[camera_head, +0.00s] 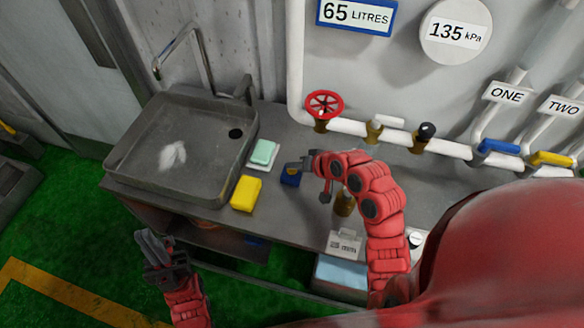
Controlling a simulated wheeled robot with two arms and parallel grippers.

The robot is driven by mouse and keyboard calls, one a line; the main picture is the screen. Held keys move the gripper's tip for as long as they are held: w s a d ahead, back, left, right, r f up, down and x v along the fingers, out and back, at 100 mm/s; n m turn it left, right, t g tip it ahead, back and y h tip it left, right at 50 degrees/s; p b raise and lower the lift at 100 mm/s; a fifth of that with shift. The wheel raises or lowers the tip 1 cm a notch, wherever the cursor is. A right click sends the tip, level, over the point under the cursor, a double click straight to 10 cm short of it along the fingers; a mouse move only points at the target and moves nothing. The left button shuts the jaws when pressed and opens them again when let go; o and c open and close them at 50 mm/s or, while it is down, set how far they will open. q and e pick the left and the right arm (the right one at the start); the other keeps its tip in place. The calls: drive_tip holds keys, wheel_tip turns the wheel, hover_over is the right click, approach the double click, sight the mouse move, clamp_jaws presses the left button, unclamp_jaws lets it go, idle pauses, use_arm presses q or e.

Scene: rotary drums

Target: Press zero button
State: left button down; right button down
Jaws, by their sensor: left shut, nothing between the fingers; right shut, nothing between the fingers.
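I cannot read the word zero on any button. A small dark blue object (290,177) lies on the counter, and I cannot tell whether it bears the button. My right gripper (295,167) is shut, just above it or at its far edge, and partly hides it; I cannot tell whether they touch. A small white round thing (415,239) shows at the right beside my red arm, too small to identify. My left gripper (150,242) is shut and empty, low at the left in front of the counter, away from these objects.
A grey sink (125,168) with a tap fills the left of the counter (292,215). A yellow sponge (246,194), a green bar (264,151), a brown bottle (344,204) and a white card (345,244) stand nearby. A red valve wheel (325,104) and white pipes line the back.

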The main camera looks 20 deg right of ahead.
sight(295, 172)
drive_tip(key=shift+f, duration=0.35)
drive_tip(key=shift+r, duration=0.1)
idle(0.4)
drive_tip(key=shift+r+p, duration=0.45)
drive_tip(key=shift+r, duration=0.45)
drive_tip(key=shift+r, duration=0.1)
drive_tip(key=shift+r+p, duration=1.5)
drive_tip(key=shift+r, duration=0.95)
drive_tip(key=shift+f, duration=0.1)
